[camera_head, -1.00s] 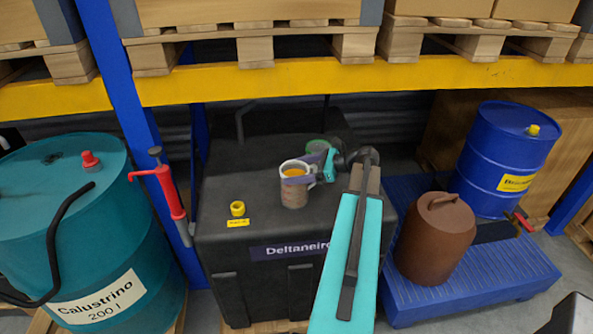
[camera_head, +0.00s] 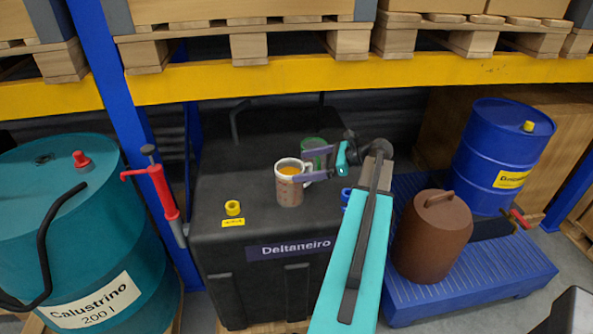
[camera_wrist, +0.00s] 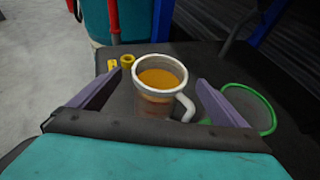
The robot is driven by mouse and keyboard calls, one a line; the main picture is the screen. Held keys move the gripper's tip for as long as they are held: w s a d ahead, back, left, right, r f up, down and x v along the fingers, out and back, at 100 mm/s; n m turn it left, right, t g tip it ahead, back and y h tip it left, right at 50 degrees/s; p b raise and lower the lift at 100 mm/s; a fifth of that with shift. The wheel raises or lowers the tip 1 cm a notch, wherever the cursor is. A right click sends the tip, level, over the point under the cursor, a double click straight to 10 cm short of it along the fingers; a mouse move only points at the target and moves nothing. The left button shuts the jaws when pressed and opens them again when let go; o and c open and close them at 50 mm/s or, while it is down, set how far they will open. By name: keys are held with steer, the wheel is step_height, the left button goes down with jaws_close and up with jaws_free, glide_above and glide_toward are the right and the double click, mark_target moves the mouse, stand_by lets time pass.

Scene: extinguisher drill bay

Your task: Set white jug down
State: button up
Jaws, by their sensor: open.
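The white jug (camera_head: 289,184) stands upright on top of the black tank (camera_head: 220,205), with orange liquid inside and a handle on its right side. In the wrist view the jug (camera_wrist: 158,85) sits between the two purple fingers, with visible gaps on both sides. My gripper (camera_head: 306,166) is open around or just beside the jug, coming from the right. In the wrist view my gripper (camera_wrist: 160,90) holds nothing. The lower part of the jug is partly hidden by its handle in the wrist view.
A yellow cap (camera_head: 233,208) lies left of the jug on the tank. A green ring (camera_head: 313,148) is behind it, and a blue item (camera_head: 346,195) is at right. A yellow rack beam (camera_head: 250,80) crosses above. Teal drum (camera_head: 85,230) left; brown can (camera_head: 433,235) right.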

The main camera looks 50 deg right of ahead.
steer(key=b+v, duration=0.1)
steer(key=v, duration=0.5)
steer(key=shift+s+b, duration=0.25)
steer(key=shift+b, duration=0.05)
steer(key=shift+d+r, duration=0.15)
steer(key=shift+r, duration=0.1)
